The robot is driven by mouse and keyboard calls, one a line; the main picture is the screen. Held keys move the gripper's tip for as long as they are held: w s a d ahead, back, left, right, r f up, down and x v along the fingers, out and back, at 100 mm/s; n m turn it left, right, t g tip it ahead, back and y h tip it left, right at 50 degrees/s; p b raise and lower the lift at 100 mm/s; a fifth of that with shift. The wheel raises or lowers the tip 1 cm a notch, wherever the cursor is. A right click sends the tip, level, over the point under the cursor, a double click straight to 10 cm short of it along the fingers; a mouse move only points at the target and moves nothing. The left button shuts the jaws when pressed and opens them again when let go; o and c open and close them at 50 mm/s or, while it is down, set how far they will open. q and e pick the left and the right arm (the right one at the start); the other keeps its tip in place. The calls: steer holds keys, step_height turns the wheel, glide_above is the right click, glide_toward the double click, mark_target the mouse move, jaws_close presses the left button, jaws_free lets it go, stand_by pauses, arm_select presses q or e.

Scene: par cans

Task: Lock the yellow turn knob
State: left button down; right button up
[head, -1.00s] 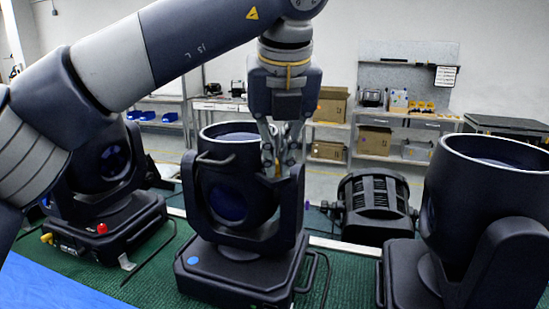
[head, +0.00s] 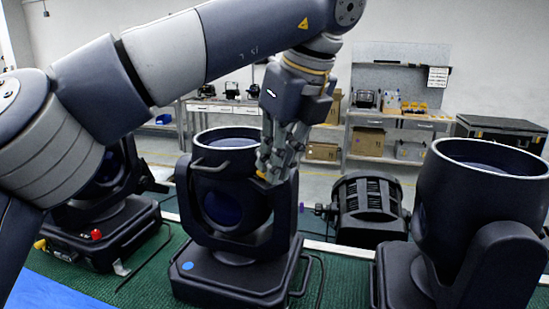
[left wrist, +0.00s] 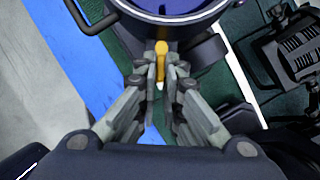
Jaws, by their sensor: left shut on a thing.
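The yellow turn knob (left wrist: 161,50) shows in the left wrist view between the fingertips, beside the rim of the middle par can. In the head view only a small yellow bit of the knob (head: 261,174) shows, as the fingers hide most of it. The middle par can (head: 222,155) stands upright in its dark yoke (head: 283,205). My left gripper (head: 270,170) reaches down, tilted, at the top of the yoke's right arm. It is shut on the knob, and its fingers also show in the left wrist view (left wrist: 162,76). My right gripper is not in view.
Another par can (head: 480,200) stands close on the right, and one (head: 105,185) is partly behind my arm on the left. A dark ribbed lamp (head: 368,208) lies behind. A green mat (head: 345,280) is under the cans. Shelves (head: 395,120) stand far back.

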arm_select(q)
steer(key=shift+w+r, duration=0.1)
steer(key=shift+r, duration=0.05)
steer(key=c, duration=1.8)
jaws_free()
steer(key=shift+o, duration=0.2)
steer(key=v, duration=0.7)
steer(key=shift+r, duration=0.15)
